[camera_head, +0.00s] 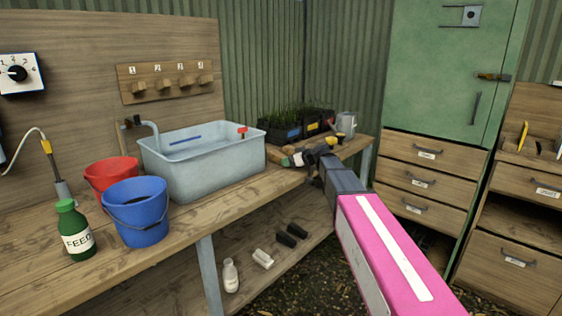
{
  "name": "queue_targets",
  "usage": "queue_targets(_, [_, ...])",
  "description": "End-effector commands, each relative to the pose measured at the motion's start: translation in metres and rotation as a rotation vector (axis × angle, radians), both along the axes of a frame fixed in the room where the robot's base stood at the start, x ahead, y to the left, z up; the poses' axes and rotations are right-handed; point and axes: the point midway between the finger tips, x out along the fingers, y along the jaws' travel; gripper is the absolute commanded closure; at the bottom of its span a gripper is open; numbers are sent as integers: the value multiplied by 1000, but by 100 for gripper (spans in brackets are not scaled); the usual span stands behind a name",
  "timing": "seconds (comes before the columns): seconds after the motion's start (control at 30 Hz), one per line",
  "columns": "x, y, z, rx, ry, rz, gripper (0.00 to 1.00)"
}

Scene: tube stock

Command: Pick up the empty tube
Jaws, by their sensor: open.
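My gripper (308,156) is at the end of the pink and dark arm, over the right part of the workbench, beside the grey basin. It is small in view and its jaws are partly hidden by my own wrist. A few small tan and green tube-like pieces (277,156) lie on the bench just left of the jaws, close to them. I cannot tell whether the jaws touch them, or which of them is the empty tube.
The grey basin (205,170) stands left of the gripper. Black plant trays (280,132) and a grey can (346,125) stand behind it. Red (108,172) and blue (137,222) buckets and a green feed bottle (75,238) are at left.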

Motion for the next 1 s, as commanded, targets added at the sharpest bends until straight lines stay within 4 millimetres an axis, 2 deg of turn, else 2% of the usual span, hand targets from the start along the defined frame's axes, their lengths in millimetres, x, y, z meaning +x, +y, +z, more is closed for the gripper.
queue_targets(0.13, [-1, 0, 0, 0, 0, 0, 28])
queue_targets(0.17, [-1, 0, 0, 0, 0, 0, 35])
queue_targets(0.3, [-1, -1, 0, 0, 0, 0, 80])
queue_targets(0.73, [-1, -1, 4, -1, -1, 0, 81])
queue_targets(0.87, [-1, 0, 18, 0, -3, 0, 81])
queue_targets(1.0, [0, 0, 42, 0, -3, 1, 81])
